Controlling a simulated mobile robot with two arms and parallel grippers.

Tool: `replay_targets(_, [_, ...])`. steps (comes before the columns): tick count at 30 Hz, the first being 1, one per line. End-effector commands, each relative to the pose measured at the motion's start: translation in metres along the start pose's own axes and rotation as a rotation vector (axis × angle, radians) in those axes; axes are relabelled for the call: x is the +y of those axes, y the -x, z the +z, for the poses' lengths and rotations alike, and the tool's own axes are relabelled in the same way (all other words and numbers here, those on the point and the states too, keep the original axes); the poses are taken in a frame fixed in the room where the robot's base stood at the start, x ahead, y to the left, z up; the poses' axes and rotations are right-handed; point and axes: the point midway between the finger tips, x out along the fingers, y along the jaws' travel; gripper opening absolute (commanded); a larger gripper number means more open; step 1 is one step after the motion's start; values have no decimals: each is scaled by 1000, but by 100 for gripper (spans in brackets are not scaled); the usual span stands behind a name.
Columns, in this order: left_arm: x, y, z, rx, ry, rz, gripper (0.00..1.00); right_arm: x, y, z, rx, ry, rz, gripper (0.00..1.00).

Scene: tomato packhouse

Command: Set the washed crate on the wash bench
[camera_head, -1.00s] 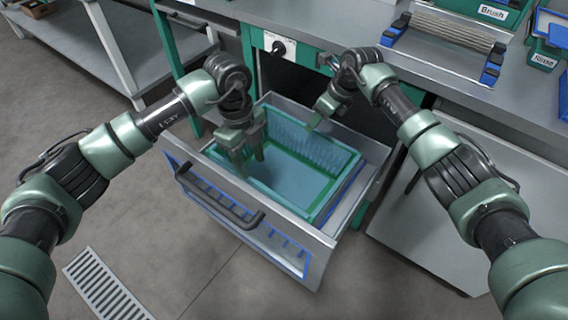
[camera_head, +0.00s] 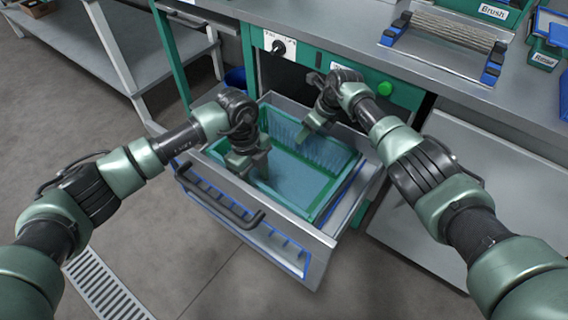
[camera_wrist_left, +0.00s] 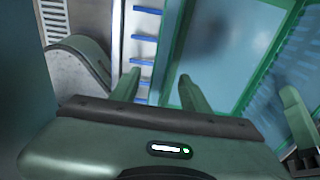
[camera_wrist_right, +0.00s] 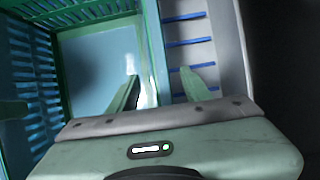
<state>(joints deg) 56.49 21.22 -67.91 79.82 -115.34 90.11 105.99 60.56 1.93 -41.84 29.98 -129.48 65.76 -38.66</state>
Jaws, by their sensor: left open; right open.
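The washed crate (camera_head: 328,200) is teal-green with slatted sides and sits in a pulled-out metal drawer (camera_head: 225,208). The crate shows in both wrist views, at its wall in the left one (camera_wrist_left: 178,45) and in the right one (camera_wrist_right: 153,50). My left gripper (camera_head: 256,172) is open at the crate's left side, its fingers on either side of the wall. My right gripper (camera_head: 305,134) is open at the far right side, its fingers also on either side of a wall. Contact cannot be told. The wash bench (camera_head: 335,22) has a grey metal top behind the drawer.
A rack with blue ends (camera_head: 440,45) and bins labelled Brush (camera_head: 500,10) and Rinse (camera_head: 543,58) stand on the bench's right part. A shelf unit (camera_head: 130,50) stands at left.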

Motion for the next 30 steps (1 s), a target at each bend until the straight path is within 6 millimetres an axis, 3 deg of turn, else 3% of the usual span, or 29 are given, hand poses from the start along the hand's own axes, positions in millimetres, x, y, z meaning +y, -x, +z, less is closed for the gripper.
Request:
replay_targets(2, [0,0,0,0,0,0,43,0,0,0,0,0,0,46])
replay_targets(6, [0,0,0,0,0,0,4,0,0,0,0,0,0,7])
replay_targets(7, [0,0,0,0,0,0,0,0,0,0,0,0,0,0])
replay_targets(30, [0,0,0,0,4,0,0,0,0,0,1,1,-1,0])
